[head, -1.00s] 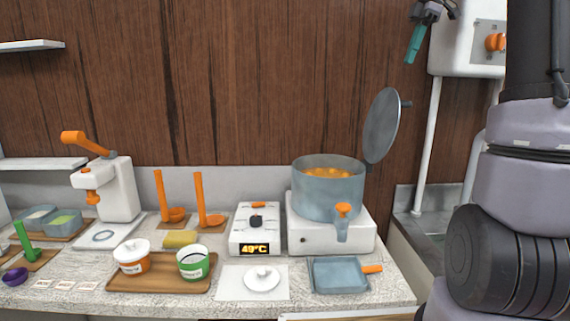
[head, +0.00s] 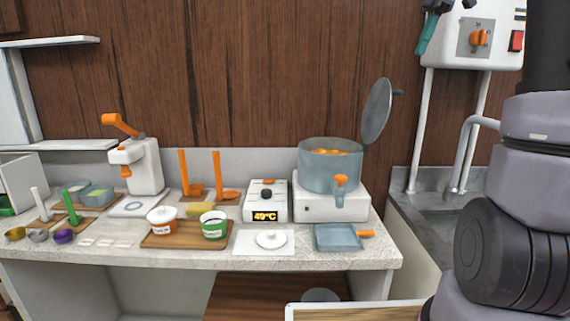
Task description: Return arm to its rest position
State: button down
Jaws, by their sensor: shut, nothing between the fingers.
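My gripper (head: 428,32) shows at the top of the head view, right of centre, in front of the wooden wall and beside the white wall unit. Its teal fingers point down and are together, with nothing held. The upper part of the gripper is cut off by the top edge of the picture. My arm's thick grey and black links (head: 525,230) fill the right side.
The counter (head: 350,257) carries a lidded steel pot (head: 330,170), a 49°C heater unit (head: 266,200), a wooden tray (head: 185,236) with two cups, and a white press (head: 140,165). A white wall unit (head: 490,45) hangs above a sink (head: 440,222).

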jog(key=s+a+f+m+t, duration=0.3)
jog(key=s+a+f+m, duration=0.2)
jog(key=s+m, duration=0.6)
jog(key=s+a+f+m+t+h, duration=0.1)
jog(key=s+a+f+m+t, duration=0.3)
jog(key=s+f+m, duration=0.4)
jog(key=s+a+m, duration=0.1)
jog(key=s+m, duration=0.2)
jog(key=shift+a, duration=0.3)
jog(key=shift+d, duration=0.1)
